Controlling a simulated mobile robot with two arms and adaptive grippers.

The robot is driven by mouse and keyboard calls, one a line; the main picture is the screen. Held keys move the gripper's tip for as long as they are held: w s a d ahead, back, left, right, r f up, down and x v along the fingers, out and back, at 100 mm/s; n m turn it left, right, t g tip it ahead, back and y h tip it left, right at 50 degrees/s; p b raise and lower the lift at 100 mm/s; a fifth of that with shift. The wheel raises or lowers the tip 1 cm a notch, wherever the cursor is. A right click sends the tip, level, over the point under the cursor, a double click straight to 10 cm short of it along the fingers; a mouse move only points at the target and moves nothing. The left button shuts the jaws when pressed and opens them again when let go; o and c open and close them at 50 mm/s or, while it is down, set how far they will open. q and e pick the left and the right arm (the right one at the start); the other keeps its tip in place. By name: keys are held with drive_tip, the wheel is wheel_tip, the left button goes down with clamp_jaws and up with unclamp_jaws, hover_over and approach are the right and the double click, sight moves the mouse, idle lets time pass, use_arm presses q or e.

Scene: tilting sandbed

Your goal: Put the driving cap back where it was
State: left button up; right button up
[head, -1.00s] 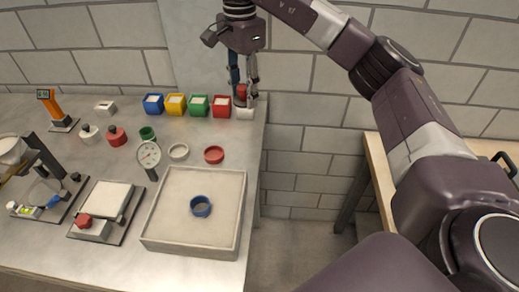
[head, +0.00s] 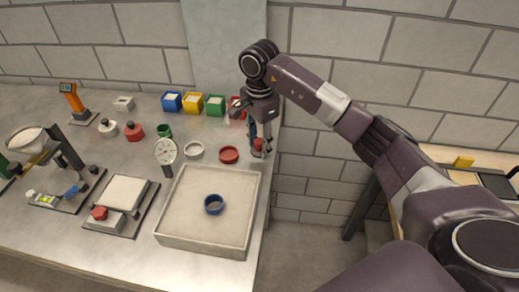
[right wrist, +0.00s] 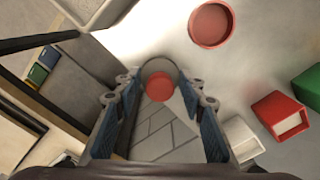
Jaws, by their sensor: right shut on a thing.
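My right gripper (head: 262,152) is shut on the driving cap, a small piece with a red round top (right wrist: 158,87) and a greyish rim around it. The cap also shows red between the fingers in the head view (head: 258,144). The gripper points down at the right edge of the bench, just right of a red ring dish (head: 228,154). The wrist view shows wall or floor blocks beneath the cap. My left gripper is not in view.
Blue (head: 172,102), yellow (head: 193,103), green (head: 215,105) and red bins line the back. A dial gauge (head: 166,152) stands behind the tray. Another table is at right.

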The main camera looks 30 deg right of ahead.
sight(260, 150)
wheel_tip(260, 150, down, 2)
drive_tip(key=shift+f, duration=0.5)
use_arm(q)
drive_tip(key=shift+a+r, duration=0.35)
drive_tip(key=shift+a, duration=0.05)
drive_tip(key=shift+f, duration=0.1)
use_arm(e)
drive_tip(key=shift+f, duration=0.1)
drive_tip(key=o, duration=1.1)
